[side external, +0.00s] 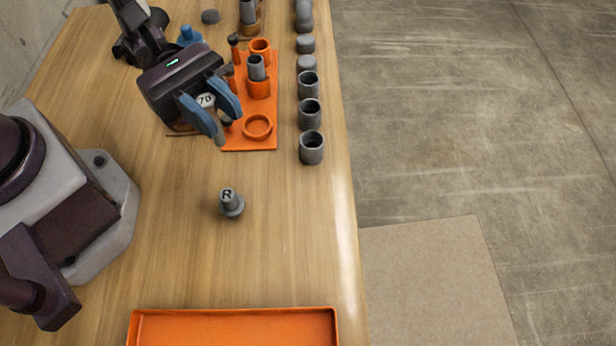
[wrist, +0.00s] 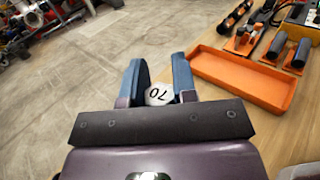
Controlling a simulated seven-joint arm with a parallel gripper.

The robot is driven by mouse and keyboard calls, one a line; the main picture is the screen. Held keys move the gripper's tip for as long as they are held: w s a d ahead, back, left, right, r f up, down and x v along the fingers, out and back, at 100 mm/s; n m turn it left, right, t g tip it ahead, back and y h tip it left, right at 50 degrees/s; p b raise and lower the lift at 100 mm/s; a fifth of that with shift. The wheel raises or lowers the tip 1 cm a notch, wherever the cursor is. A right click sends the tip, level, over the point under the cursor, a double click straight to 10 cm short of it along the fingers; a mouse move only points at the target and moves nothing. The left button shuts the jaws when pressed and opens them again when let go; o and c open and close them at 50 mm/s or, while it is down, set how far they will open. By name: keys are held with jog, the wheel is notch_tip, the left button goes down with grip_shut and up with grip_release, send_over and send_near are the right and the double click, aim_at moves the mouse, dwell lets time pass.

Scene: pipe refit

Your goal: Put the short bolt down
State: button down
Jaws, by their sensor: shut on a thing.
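My gripper (side external: 228,128) is shut on a piece with a white round face marked 70 (side external: 206,99), which I take to be the short bolt. It is held above the table beside the left edge of the orange fixture plate (side external: 235,143). In the wrist view the marked face (wrist: 158,94) shows between the two blue fingers of my gripper (wrist: 157,72). The rest of the piece is mostly hidden by the fingers, so I cannot tell its length.
A grey piece marked R (side external: 231,203) stands on the table. Several grey pipe pieces (side external: 311,149) line the right edge. An orange tray (side external: 235,313), apparently empty, lies at the front; it shows in the wrist view (wrist: 215,76). The table around the R piece is clear.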

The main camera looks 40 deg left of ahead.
jog(key=s+d+m+g+y, duration=0.1)
jog(key=s+d+m+g, duration=0.25)
jog(key=s+g, duration=0.25)
jog(key=shift+m, duration=0.25)
jog(key=shift+w+d+f, duration=1.35)
jog(key=shift+d+f, duration=0.35)
jog(key=shift+f, duration=0.45)
jog(key=shift+w+d+f, duration=1.3)
jog(key=shift+d+f, duration=0.4)
jog(key=shift+f, duration=0.5)
jog(key=shift+w+d+f, duration=1.35)
jog(key=shift+d+f, duration=0.35)
jog(key=shift+f, duration=0.45)
jog(key=shift+f, duration=0.2)
jog(key=c, duration=0.9)
grip_release()
jog(key=shift+r, duration=0.1)
